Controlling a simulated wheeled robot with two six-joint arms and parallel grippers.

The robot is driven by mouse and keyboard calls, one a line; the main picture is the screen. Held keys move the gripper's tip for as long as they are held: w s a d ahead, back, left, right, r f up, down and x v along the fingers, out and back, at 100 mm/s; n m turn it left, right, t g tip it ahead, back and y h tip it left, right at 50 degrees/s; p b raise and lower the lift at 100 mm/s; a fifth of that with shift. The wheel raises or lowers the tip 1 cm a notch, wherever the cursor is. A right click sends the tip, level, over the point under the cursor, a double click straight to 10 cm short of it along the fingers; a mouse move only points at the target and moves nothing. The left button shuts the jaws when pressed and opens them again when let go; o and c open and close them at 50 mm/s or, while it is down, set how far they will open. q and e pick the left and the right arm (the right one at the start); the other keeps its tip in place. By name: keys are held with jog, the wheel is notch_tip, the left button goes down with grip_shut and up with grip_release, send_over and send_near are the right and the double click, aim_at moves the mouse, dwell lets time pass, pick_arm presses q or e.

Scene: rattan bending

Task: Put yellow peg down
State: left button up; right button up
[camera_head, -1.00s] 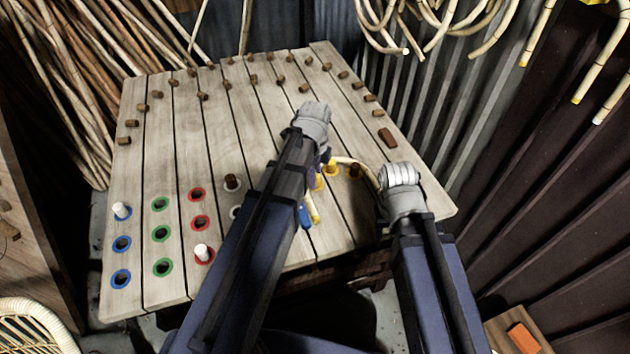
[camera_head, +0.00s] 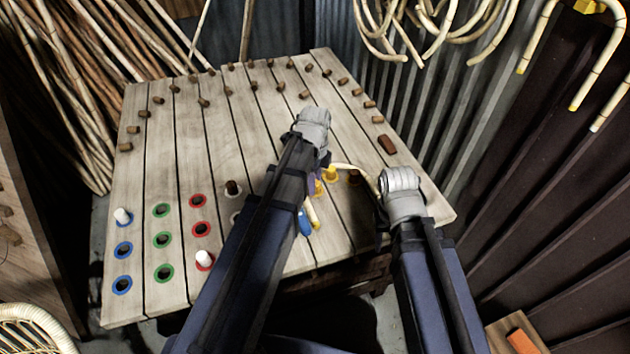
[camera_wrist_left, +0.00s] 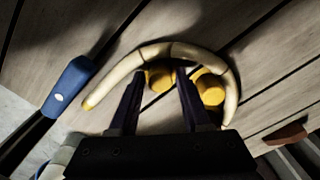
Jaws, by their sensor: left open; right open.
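Two yellow pegs stand in the table, a left one (camera_wrist_left: 160,79) and a right one (camera_wrist_left: 211,88) in the left wrist view. In the head view a yellow peg (camera_head: 331,174) shows right of my left arm. My left gripper (camera_wrist_left: 160,72) is open, its dark fingers on either side of the left peg. I cannot tell whether they touch it. A curved, pale rattan piece (camera_wrist_left: 126,66) passes behind both pegs, its yellow-tipped end to the left. My right gripper (camera_head: 381,212) is open near the rattan's right end, its jaws mostly hidden by my arm.
A blue-ended object (camera_wrist_left: 70,84) lies left of the rattan. The slatted table (camera_head: 230,130) carries several brown pegs, coloured ring holes and white pegs (camera_head: 204,260). A brown block (camera_head: 387,144) is at its right. Bent rattan canes (camera_head: 440,30) hang behind.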

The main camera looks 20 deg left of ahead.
pick_arm(q)
notch_tip(320, 180, up, 11)
jog(key=p, duration=1.1)
jog(key=s+d+n+y, duration=0.1)
jog(key=s+d+n, duration=0.9)
jog(key=s+n, duration=0.4)
jog(key=shift+s+d+r+n, duration=0.15)
jog(key=shift+d+r+n, duration=0.1)
jog(key=shift+n, duration=0.15)
pick_arm(e)
notch_tip(320, 180, up, 11)
pick_arm(q)
jog(key=shift+a+f, duration=0.1)
pick_arm(e)
jog(key=shift+a, duration=0.1)
